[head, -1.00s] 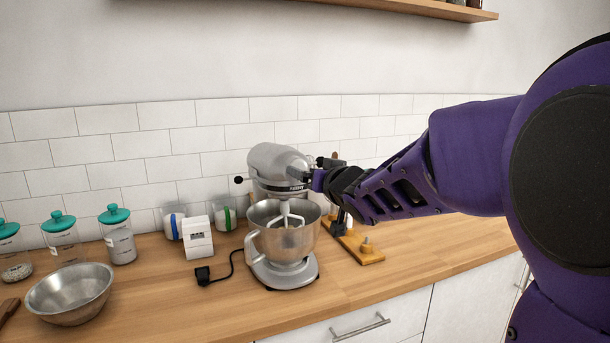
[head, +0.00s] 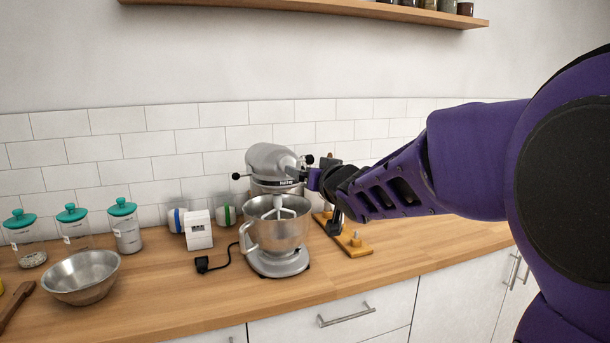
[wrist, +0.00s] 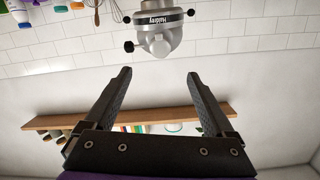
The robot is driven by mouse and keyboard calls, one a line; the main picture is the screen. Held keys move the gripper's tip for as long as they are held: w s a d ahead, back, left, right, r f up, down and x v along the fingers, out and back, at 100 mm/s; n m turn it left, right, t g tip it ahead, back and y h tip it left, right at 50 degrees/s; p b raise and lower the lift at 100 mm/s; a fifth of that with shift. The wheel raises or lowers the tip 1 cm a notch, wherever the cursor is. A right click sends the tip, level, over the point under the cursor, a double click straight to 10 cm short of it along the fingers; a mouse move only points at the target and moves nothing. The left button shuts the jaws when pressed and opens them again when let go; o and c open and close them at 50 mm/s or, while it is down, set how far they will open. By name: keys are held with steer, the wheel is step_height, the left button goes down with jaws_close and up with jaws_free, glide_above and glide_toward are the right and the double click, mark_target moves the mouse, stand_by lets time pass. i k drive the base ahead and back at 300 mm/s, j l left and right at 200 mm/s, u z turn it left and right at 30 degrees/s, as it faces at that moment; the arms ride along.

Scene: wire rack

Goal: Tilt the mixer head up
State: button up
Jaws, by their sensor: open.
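The silver stand mixer (head: 277,160) stands on the wooden counter. Its head looks about level, and its beater (head: 283,208) reaches down into the steel bowl (head: 275,228). A small black knob sticks out at the left of the head. My gripper (head: 312,179) is at the right end of the mixer head, partly hidden behind my own wrist. In the wrist view the mixer head (wrist: 158,32) appears upside down beyond my open fingers (wrist: 159,73). Nothing is between the fingers, and a gap shows between their tips and the head.
A wooden stand (head: 352,242) with black parts is right of the mixer, below my forearm. A white box (head: 199,230), a black plug with cord (head: 203,264), teal-lidded jars (head: 125,226) and a steel bowl (head: 81,276) are left. A wall shelf (head: 400,13) hangs above.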

mark_target(262, 159)
steer(key=k+l, duration=0.1)
steer(key=i+j, duration=0.35)
steer(key=j, duration=0.15)
steer(key=i+j, duration=0.35)
steer(key=j, duration=0.1)
